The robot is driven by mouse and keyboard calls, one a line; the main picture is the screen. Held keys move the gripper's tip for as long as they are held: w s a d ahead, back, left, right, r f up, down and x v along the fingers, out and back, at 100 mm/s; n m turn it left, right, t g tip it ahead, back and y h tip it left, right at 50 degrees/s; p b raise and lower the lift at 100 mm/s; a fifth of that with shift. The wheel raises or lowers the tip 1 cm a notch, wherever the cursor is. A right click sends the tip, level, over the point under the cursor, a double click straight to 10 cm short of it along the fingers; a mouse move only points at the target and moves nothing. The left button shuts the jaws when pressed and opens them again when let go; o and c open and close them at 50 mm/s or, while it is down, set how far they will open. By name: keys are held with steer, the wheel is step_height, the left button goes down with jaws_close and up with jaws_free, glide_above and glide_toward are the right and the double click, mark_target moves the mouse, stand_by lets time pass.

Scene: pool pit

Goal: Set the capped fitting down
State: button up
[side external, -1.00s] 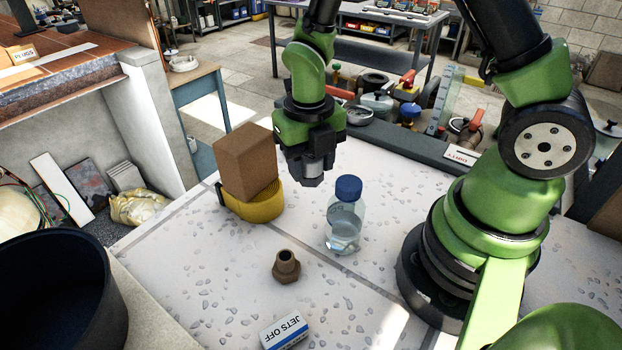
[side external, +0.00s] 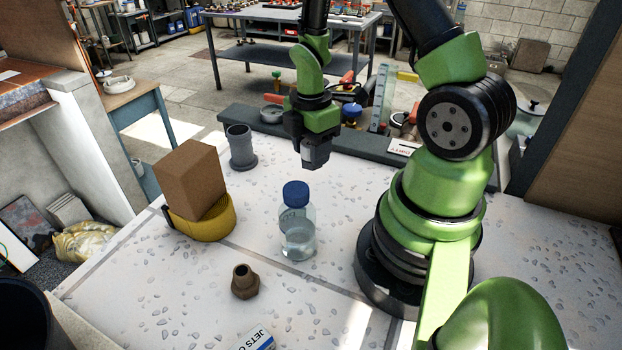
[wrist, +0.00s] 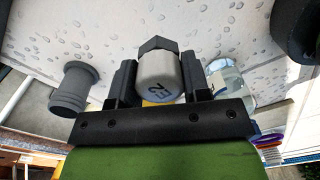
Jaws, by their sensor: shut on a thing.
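My gripper (wrist: 155,88) is shut on the capped fitting (wrist: 157,75), which shows in the wrist view as a pale rounded cap with dark "E2" lettering and a dark hexagonal part beyond it. In the side view my gripper (side external: 316,158) points down above the speckled tabletop (side external: 200,290), behind the blue-capped bottle (side external: 298,240). The fitting cannot be clearly made out from the fingers there. A grey flanged pipe piece (side external: 242,150) stands upright on the tabletop to the left of my gripper; it also shows in the wrist view (wrist: 73,90).
A brown box (side external: 190,178) sits tilted on a yellow roll (side external: 205,222) at the left. A brown hex fitting (side external: 245,282) stands in front, near a "JETS" label block (side external: 257,340). A dark ledge (side external: 260,125) with valves and parts runs along the back. Tabletop around the pipe piece is clear.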

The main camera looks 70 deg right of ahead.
mark_target(311, 190)
steer(key=shift+f, duration=3.25)
steer(key=shift+f, duration=0.1)
steer(key=o, duration=1)
